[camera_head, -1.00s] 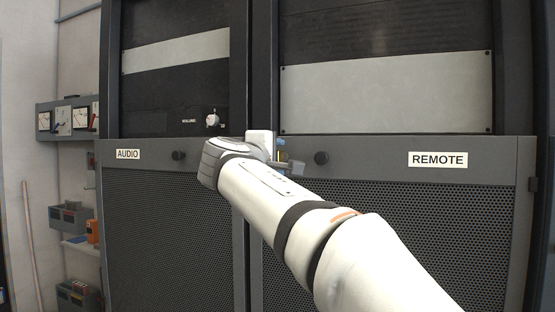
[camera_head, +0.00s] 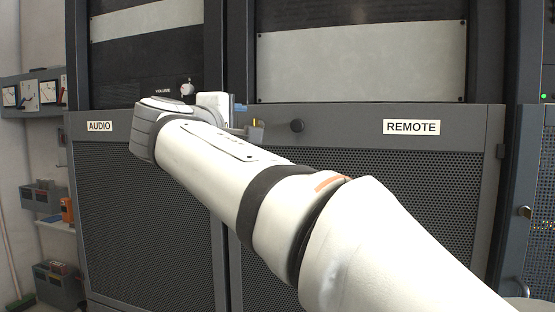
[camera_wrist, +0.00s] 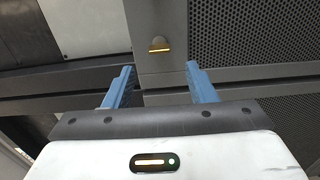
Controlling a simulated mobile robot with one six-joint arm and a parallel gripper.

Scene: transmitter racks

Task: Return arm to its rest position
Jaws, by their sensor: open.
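My white arm reaches from the lower right across the head view toward the racks. My gripper (camera_wrist: 160,84) shows in the wrist view with its two blue fingers wide apart and nothing between them. In the head view the gripper (camera_head: 247,122) is mostly hidden behind my wrist, in front of the seam between the AUDIO rack (camera_head: 150,215) and the REMOTE rack (camera_head: 420,185). A round knob (camera_wrist: 159,45) on a rack panel shows beyond the fingertips, apart from them.
The volume knob (camera_head: 187,89) is on the AUDIO rack, close behind my wrist. Wall shelves with meters (camera_head: 29,95) and small boxes (camera_head: 43,196) are at the left. Another rack with a latch (camera_head: 525,212) stands at the right edge.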

